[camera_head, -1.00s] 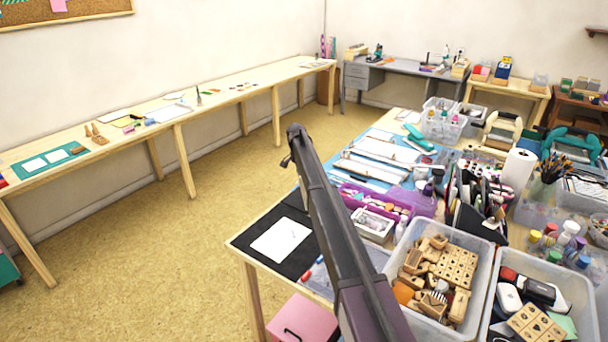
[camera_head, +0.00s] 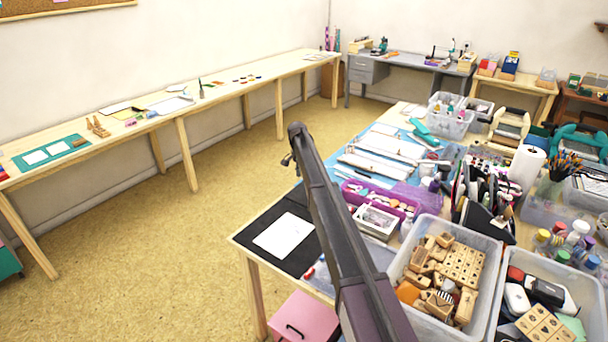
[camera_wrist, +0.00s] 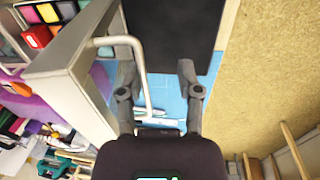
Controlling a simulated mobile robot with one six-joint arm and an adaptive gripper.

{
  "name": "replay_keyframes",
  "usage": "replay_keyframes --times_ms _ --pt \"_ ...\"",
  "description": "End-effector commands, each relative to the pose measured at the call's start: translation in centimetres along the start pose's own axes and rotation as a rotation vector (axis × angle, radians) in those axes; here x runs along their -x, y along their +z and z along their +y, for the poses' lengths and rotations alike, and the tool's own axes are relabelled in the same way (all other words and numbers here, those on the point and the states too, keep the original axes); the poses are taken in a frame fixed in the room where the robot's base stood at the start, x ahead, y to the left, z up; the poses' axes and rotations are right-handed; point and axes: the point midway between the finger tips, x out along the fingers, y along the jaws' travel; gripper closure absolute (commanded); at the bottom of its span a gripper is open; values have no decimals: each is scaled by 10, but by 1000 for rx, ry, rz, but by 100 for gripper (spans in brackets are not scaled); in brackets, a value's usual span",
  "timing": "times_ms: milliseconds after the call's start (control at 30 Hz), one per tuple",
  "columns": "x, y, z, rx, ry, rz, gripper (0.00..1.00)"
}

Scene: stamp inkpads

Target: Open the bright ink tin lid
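A pale, box-like tin (camera_wrist: 75,80) with a thin white wire loop (camera_wrist: 148,85) fills the left of the wrist view. Bright colored pads (camera_wrist: 65,9) show beyond its edge, with an orange-red block (camera_wrist: 37,37) among them. Whether the pale panel is a lid or a side wall I cannot tell. My gripper (camera_wrist: 153,58) has its fingers apart, and nothing shows held between them. The left finger overlaps the loop in the picture; contact is unclear. In the head view a small white-framed box (camera_head: 376,220) stands by the purple tray (camera_head: 405,203).
A black mat (camera_head: 262,259) with a white sheet (camera_head: 284,236) lies at the table's near left corner. Clear bins of wooden stamps (camera_head: 445,272) and supplies (camera_head: 545,300) crowd the right. Open floor (camera_head: 150,260) lies left, before a long wooden bench (camera_head: 160,110).

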Motion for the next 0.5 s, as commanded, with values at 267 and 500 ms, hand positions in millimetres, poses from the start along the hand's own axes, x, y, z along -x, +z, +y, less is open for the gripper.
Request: replay_keyframes --times_ms 267,500 --pt "2 -4 -2 0 -3 3 57" --pt "2 -3 -2 -1 -2 3 57"
